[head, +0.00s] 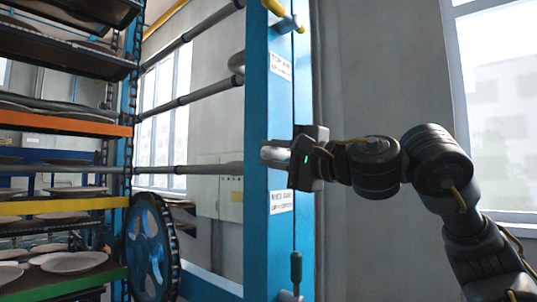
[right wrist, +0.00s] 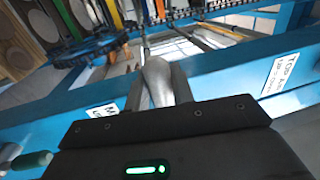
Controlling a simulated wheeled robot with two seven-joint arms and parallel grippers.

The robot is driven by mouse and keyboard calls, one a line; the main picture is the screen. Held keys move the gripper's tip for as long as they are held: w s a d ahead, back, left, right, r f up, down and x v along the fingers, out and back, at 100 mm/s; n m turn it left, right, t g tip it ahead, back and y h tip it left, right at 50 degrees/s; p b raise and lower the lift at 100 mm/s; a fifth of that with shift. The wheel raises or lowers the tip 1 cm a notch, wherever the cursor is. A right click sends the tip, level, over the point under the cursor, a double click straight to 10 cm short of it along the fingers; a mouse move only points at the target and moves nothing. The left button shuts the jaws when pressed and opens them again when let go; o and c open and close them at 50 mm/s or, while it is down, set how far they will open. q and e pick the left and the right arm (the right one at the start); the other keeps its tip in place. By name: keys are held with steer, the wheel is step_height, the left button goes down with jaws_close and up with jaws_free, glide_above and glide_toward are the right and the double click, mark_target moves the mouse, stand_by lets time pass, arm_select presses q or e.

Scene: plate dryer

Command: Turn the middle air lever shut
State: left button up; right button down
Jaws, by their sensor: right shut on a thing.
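The middle air lever (right wrist: 158,82) shows in the right wrist view as a smooth grey, rounded handle between the two fingers of my right gripper (right wrist: 157,80). In the head view my right gripper (head: 274,154) reaches in from the right to the blue post (head: 281,110), between its two white labels, and is shut on the lever. The gripper hides most of the lever and its valve there, so its exact angle is hard to tell. My left gripper is not in view.
A yellow lever (head: 273,7) is above and a green-handled lever (head: 296,267) below on the same post. At left stands a rack with plates (head: 70,262) on coloured shelves and a blue handwheel (head: 151,248). Grey pipes run to the post. Right of it is free room.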

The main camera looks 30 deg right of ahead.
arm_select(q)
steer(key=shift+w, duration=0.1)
arm_select(e)
steer(key=shift+f, duration=0.1)
steer(key=c, duration=1.2)
jaws_free()
steer(key=shift+c, duration=0.2)
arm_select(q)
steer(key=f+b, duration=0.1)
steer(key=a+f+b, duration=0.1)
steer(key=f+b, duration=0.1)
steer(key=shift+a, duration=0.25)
arm_select(e)
steer(key=v, duration=1)
steer(key=shift+s, duration=0.35)
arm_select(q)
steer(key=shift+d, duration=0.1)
arm_select(e)
steer(key=shift+d, duration=0.15)
